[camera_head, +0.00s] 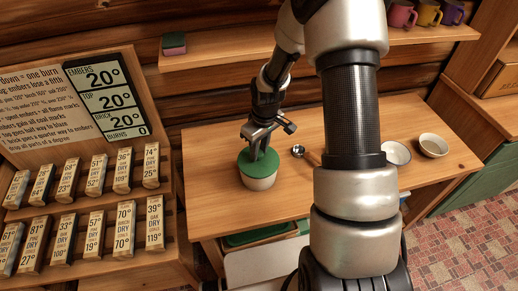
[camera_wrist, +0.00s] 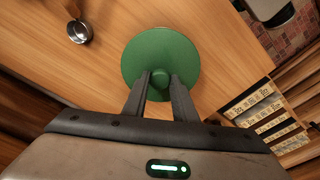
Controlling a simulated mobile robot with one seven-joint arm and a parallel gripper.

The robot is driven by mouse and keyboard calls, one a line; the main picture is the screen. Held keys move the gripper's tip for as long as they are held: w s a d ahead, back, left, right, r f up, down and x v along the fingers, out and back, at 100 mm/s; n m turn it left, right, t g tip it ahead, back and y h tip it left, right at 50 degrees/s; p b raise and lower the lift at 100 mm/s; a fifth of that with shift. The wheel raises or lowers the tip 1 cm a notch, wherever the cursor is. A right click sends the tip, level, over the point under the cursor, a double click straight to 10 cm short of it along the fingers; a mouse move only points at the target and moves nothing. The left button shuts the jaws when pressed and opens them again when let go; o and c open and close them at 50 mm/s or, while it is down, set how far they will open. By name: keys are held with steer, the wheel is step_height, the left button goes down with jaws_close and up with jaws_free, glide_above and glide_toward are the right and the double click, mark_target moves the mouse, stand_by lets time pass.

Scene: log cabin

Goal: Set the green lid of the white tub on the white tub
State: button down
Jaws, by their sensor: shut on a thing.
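The green lid (camera_head: 259,161) is round with a small knob on top. It shows as a green disc in the wrist view (camera_wrist: 160,58). The white tub (camera_head: 260,182) stands upright on the wooden table, directly under the lid. The lid appears to rest on its rim, though I cannot tell if a small gap remains. My gripper (camera_head: 258,153) points down over the tub. In the wrist view its two fingers (camera_wrist: 160,80) are shut on the lid's knob. The lid hides the tub in the wrist view.
A metal scoop (camera_head: 298,151) lies to the right of the tub on the table (camera_head: 219,203). Two white bowls (camera_head: 433,145) (camera_head: 397,153) stand further right. A rack of labelled blocks (camera_head: 95,175) is at left. A shelf with mugs (camera_head: 401,14) hangs above.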

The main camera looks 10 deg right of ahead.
steer(key=c, duration=1.4)
jaws_free()
steer(key=shift+o, duration=0.2)
steer(key=shift+r, duration=0.1)
step_height(320, 180, up, 17)
steer(key=s+d, duration=0.1)
steer(key=shift+s, duration=0.4)
steer(key=s+a+r+m+t+p, duration=0.1)
steer(key=s+r+m+t, duration=0.3)
steer(key=s+r, duration=1.3)
steer(key=s+m+p, duration=0.1)
steer(key=s+m, duration=0.1)
steer(key=s, duration=0.2)
steer(key=shift+r+h, duration=0.25)
steer(key=shift+h, duration=0.15)
